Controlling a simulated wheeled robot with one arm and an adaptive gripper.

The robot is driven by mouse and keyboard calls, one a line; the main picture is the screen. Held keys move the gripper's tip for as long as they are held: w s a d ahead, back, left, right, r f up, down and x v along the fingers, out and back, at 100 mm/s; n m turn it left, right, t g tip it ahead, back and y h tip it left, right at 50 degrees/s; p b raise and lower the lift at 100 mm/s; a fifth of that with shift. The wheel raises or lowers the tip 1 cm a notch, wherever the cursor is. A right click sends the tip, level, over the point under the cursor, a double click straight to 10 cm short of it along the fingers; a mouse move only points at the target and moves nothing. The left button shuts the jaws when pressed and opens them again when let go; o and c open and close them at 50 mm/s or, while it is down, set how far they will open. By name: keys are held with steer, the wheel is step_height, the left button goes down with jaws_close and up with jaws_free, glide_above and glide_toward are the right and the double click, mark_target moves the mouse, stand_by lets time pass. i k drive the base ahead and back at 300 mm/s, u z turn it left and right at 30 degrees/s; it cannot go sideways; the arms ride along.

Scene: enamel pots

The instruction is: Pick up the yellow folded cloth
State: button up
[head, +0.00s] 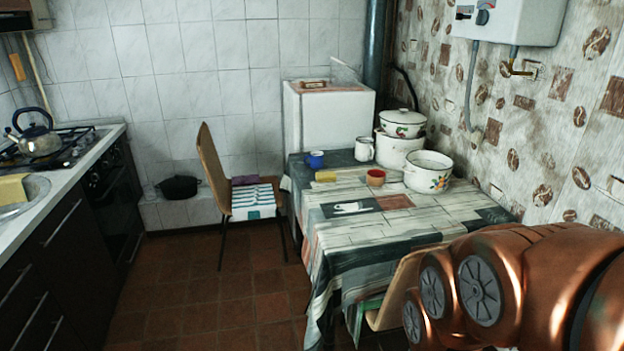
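A yellow folded cloth (13,188) lies at the left edge of the head view, on the rim of the sink, partly cut off by the frame. A smaller yellow block (326,176) lies on the table near its far left corner; it is too small to tell whether it is cloth or sponge. My copper-coloured arm fills the lower right of the view, far from the sink. My gripper is not in view.
The table (418,223) holds enamel pots (428,171), a blue mug (315,160), a white mug (364,149) and a red cup (375,178). A chair (213,165) stands left of it. A kettle (36,137) sits on the stove. Tiled floor (190,290) between is clear.

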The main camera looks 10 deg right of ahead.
mark_target(321, 177)
steer(key=u, duration=0.7)
steer(key=i, duration=3.3)
steer(key=z, duration=1)
steer(key=i, duration=0.3)
steer(key=z, duration=0.1)
